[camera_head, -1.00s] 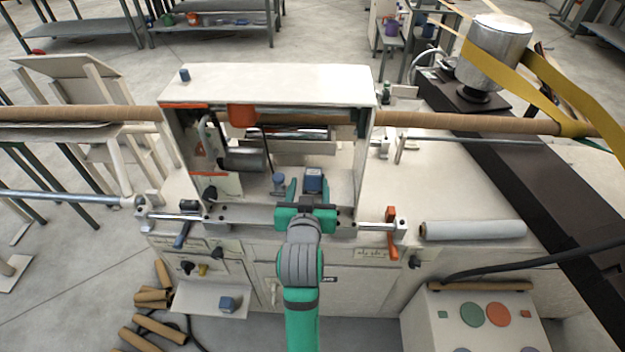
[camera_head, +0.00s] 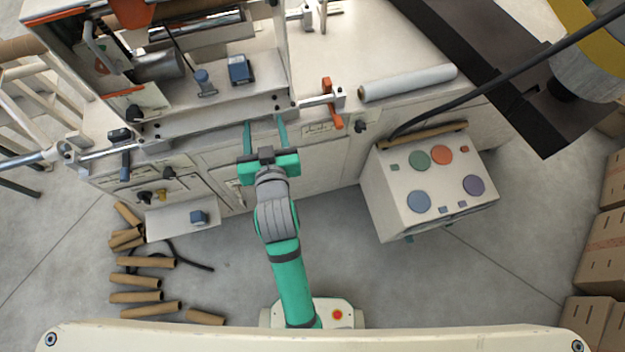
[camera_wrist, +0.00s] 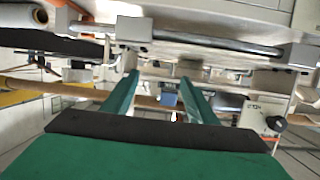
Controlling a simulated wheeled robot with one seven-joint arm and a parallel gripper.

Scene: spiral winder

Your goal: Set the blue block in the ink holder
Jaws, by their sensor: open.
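A blue block (camera_head: 240,68) sits on the floor of the open machine bay in the head view. It appears dark around its sides, and I cannot tell whether that is an ink holder around it. A small blue-grey knobbed part (camera_head: 203,80) stands to its left, apart from it. Another small blue block (camera_head: 198,217) rests on a low white shelf. My gripper (camera_head: 265,130) is open and empty, in front of the bay's front edge and clear of the block. In the wrist view a blue block (camera_wrist: 168,98) shows beyond and between the spread fingers (camera_wrist: 160,82).
A metal rail with an orange lever (camera_head: 332,102) runs along the bay's front. A white roll (camera_head: 408,82) lies on the bench to the right. A control box (camera_head: 385,205) with coloured buttons stands below it. Cardboard tubes (camera_head: 150,262) lie on the floor at left.

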